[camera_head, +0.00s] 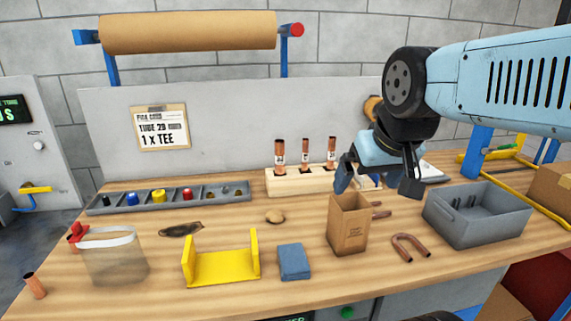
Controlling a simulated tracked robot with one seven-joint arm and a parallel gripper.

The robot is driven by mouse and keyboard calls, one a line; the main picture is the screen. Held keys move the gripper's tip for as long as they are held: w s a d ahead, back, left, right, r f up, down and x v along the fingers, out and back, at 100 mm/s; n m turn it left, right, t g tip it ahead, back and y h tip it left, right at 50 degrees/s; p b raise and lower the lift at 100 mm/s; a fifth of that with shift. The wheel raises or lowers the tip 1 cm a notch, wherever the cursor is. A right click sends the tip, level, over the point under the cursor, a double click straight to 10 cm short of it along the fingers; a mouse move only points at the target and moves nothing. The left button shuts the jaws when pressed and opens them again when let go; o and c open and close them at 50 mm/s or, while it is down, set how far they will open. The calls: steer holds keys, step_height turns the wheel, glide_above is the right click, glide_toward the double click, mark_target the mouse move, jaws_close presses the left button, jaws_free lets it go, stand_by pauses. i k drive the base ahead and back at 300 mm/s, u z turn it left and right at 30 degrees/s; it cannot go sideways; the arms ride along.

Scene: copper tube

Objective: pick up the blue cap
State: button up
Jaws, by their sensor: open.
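The blue cap (132,199) sits in a compartment of the long grey tray (225,193) at the back left of the bench, between a dark piece and a yellow cap (158,196). A red cap (187,194) lies further right in the same tray. My gripper (374,186) is open and empty, pointing down above and behind the brown paper bag (348,226). It is far to the right of the blue cap and not touching it. The cap is not hidden.
A wooden block (297,181) holds three copper tubes between tray and gripper. A yellow bracket (221,266), blue block (293,262), clear bag (112,257), grey bin (477,214) and copper U-bend (410,246) stand on the bench (180,305). A paper roll (190,32) hangs above.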

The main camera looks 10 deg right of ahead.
mark_target(132, 199)
steer(key=u, duration=1.15)
steer(key=i, duration=0.1)
steer(key=z, duration=3.05)
steer(key=k, duration=1.5)
steer(key=z, duration=1.3)
steer(key=i, duration=0.1)
steer(key=u, duration=3.5)
